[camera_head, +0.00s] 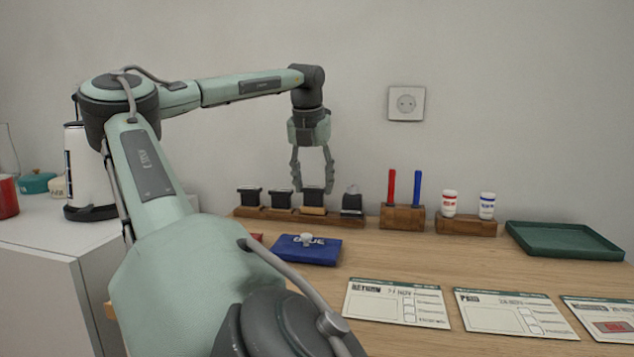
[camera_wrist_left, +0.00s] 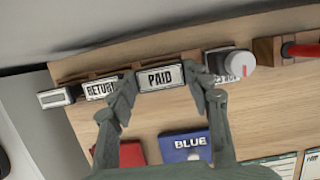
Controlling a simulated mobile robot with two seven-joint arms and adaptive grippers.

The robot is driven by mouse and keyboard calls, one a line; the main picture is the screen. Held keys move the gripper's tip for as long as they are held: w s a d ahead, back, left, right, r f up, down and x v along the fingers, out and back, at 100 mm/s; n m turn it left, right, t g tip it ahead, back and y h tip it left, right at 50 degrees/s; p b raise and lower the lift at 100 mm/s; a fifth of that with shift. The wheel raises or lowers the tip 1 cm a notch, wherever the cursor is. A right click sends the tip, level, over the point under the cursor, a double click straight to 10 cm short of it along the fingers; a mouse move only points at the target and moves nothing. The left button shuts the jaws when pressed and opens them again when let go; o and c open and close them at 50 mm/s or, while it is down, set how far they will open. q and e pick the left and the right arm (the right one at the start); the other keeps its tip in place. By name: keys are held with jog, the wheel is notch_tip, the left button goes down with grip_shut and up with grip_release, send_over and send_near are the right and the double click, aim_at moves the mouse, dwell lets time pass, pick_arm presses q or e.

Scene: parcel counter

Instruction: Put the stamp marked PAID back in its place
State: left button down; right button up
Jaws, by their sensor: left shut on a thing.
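My left gripper (camera_head: 313,188) is shut on the stamp marked PAID (camera_wrist_left: 160,77), with a finger at each side of it. In the head view the dark stamp (camera_head: 313,196) is at a slot of the wooden stamp rack (camera_head: 250,213) against the wall. It looks upright; I cannot tell whether it bears on the rack. The stamp marked RETURN (camera_wrist_left: 101,88) stands just left of it, and another stamp (camera_head: 249,197) stands at the far left. A dark stamp (camera_head: 352,201) stands right of it, its label partly hidden in the wrist view. My right gripper is not in view.
A blue ink pad (camera_head: 308,250) lies in front of the rack, with a red pad (camera_wrist_left: 120,153) beside it. A wooden block with red and blue pens (camera_head: 403,215), two small bottles in a holder (camera_head: 467,225) and a green tray (camera_head: 565,240) stand right. Paper forms (camera_head: 397,302) lie in front.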

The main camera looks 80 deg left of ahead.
pick_arm(q)
jog(key=shift+f+b, duration=0.3)
jog(key=shift+f, duration=0.15)
jog(key=c, duration=0.9)
grip_release()
jog(key=shift+r, duration=0.15)
jog(key=shift+p+v, duration=1.15)
jog(key=shift+v, duration=1.35)
jog(key=o, duration=0.6)
jog(key=shift+c, duration=0.2)
